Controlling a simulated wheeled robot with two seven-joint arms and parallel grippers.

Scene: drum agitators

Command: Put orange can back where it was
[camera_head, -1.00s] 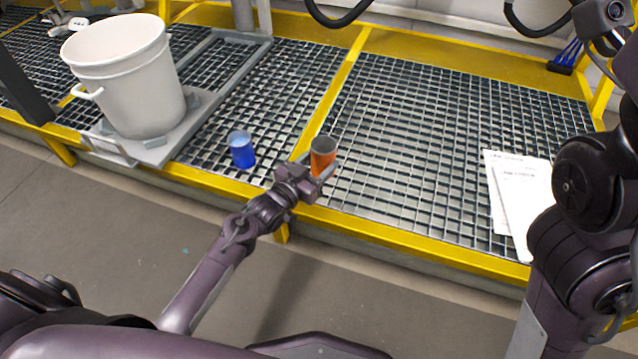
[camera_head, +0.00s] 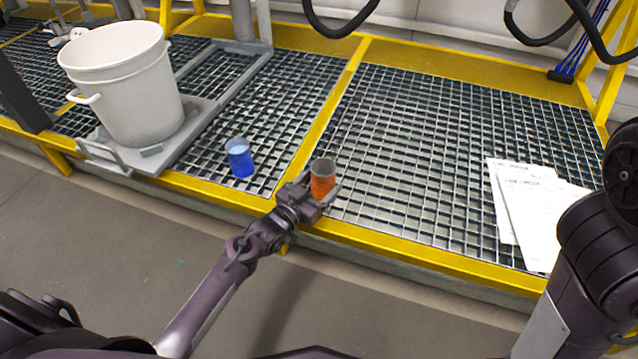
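The orange can (camera_head: 322,184) is upright at the front edge of the grating, near the yellow divider bar. My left gripper (camera_head: 318,190) is at the can, with its fingers on either side of it. I cannot tell whether the can rests on the grating or is held slightly above it. The blue can (camera_head: 240,160) stands upright on the grating to the left, apart from the gripper. My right arm (camera_head: 590,250) comes in at the right edge, and its gripper is out of the picture.
A large white bucket (camera_head: 125,90) stands on a grey platform (camera_head: 190,135) at the left. Paper sheets (camera_head: 535,205) lie on the grating (camera_head: 430,140) at the right. A yellow frame edge (camera_head: 420,258) runs along the front. Black hoses hang at the top. The middle grating is clear.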

